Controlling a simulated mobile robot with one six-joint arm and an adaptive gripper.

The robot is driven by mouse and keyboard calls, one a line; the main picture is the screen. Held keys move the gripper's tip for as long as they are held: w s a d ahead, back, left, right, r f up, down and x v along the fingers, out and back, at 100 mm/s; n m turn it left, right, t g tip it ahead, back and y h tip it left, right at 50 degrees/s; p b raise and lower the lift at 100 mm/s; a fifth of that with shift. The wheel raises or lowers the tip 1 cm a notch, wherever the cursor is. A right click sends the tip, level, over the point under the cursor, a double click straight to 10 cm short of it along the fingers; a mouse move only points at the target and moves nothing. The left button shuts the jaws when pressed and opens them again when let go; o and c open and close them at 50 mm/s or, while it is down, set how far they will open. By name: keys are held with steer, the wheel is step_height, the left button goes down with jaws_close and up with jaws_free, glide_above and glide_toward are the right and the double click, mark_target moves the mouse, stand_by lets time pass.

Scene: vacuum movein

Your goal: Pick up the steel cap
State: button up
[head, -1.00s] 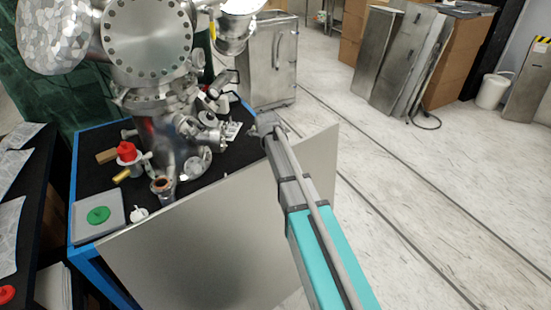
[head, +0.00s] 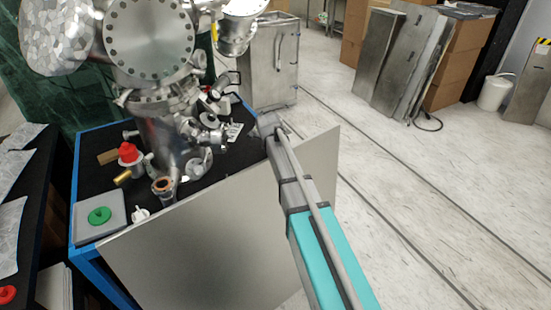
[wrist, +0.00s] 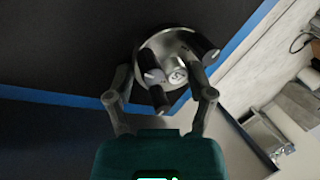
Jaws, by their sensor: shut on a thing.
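The steel cap (wrist: 152,48) is a round, shiny metal piece in the wrist view, at the upper middle. My gripper (wrist: 178,75) is shut on it, with dark fingers on both sides of it. The fingers cover part of its rim and face. In the head view, my gripper (head: 264,126) is at the far end of my arm, near the right edge of the black-topped bench. The cap cannot be made out there. I cannot tell whether the cap touches the black surface.
A steel vacuum chamber (head: 150,40) with several flanged ports stands on the blue-edged bench (head: 88,170). A red-topped part (head: 128,152) and a green disc (head: 99,216) on a grey plate are at left. A large grey panel (head: 215,235) fronts the bench.

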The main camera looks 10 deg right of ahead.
steer(key=shift+r, duration=0.15)
step_height(320, 180, up, 10)
steer(key=p, duration=1)
steer(key=shift+f, duration=0.2)
stand_by(0.4)
step_height(320, 180, up, 18)
steer(key=p, duration=1.8)
steer(key=shift+r, duration=0.25)
